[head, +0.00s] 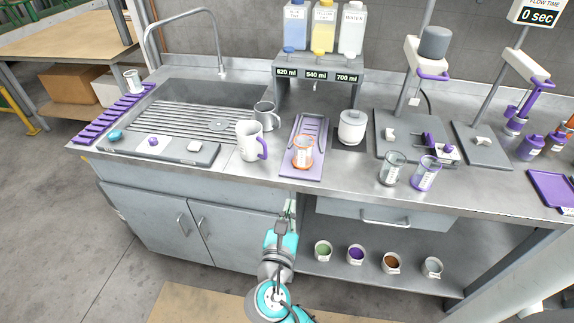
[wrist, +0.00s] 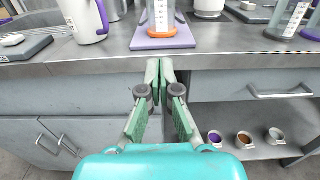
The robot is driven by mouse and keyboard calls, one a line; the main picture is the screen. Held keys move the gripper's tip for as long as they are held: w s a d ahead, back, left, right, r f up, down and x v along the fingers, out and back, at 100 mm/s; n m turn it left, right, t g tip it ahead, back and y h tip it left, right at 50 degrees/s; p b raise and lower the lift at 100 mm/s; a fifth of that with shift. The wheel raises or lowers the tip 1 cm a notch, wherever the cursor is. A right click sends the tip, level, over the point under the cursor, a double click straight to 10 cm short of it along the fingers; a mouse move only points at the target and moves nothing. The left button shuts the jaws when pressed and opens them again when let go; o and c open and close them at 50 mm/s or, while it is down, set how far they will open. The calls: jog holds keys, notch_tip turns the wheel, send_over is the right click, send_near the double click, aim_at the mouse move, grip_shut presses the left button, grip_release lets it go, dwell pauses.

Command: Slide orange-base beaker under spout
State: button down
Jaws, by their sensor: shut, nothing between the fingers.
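The orange-base beaker (head: 303,152) stands upright on a purple tray (head: 311,172) on the counter, near the tray's front half. It also shows in the wrist view (wrist: 162,22), cut off at the top. The dispenser stand (head: 320,64) with bottles above is behind the tray; small spouts seem to sit under its shelf, too small to tell clearly. My gripper (head: 290,208) is shut and empty, in front of the counter's front edge and below the beaker. In the wrist view its fingertips (wrist: 159,66) touch each other, apart from the beaker.
A white pitcher with purple handle (head: 249,142) and a metal mug (head: 265,116) stand left of the tray. A white jar (head: 352,128) is at its right, with two beakers (head: 392,169) further right. The counter edge (wrist: 90,62) lies just ahead of my gripper.

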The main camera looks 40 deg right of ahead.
aim_at(300, 162)
jog(key=x, duration=1.4)
jog(key=shift+r, duration=0.1)
jog(key=shift+w, duration=0.1)
jog(key=shift+x, duration=1.75)
